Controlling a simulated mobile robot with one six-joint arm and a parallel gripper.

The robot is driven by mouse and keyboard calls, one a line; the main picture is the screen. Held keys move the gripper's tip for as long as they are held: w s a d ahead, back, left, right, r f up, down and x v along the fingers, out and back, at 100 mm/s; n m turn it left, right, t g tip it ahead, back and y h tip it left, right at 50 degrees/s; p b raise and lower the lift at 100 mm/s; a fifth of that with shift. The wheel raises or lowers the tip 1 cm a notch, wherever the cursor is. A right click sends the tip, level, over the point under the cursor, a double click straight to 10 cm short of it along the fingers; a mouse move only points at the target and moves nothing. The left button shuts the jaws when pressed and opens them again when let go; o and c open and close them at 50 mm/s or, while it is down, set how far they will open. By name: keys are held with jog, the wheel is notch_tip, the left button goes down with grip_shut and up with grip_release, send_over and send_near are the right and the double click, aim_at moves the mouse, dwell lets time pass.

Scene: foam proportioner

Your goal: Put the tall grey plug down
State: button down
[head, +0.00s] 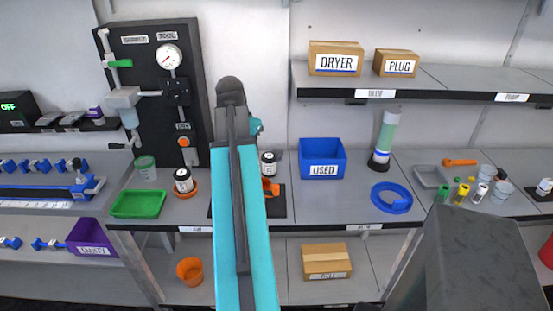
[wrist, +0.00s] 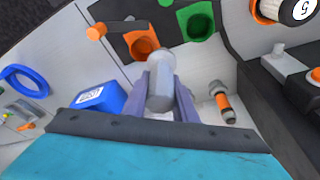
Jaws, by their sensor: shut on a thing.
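In the head view my teal arm covers the gripper and the plug.
The blue USED bin (head: 322,158) and a blue ring (head: 391,198) lie right of my arm on the bench. A green tray (head: 138,204) and a black-capped jar (head: 183,180) stand to its left. Another jar (head: 268,163) is close beside my arm. Bare bench shows before the bin.

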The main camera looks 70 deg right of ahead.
jog(key=s+d+m, duration=0.3)
jog(key=s+d, duration=0.1)
jog(key=s, duration=0.5)
jog(key=shift+s+f+g, duration=0.15)
jog(key=shift+s+g, duration=0.05)
jog(key=shift+g, duration=0.2)
jog(key=shift+w+d+f+p, duration=0.5)
jog(key=shift+w+d+p, duration=0.6)
jog(key=shift+d, duration=1.95)
jog(key=shift+w+d+f+p, duration=0.55)
jog(key=shift+w+d+p, duration=0.55)
jog(key=shift+d, duration=1.9)
jog(key=shift+w+d+f+p, duration=0.5)
jog(key=shift+w+d+p, duration=0.6)
jog(key=shift+d, duration=1.95)
jog(key=shift+w, duration=0.25)
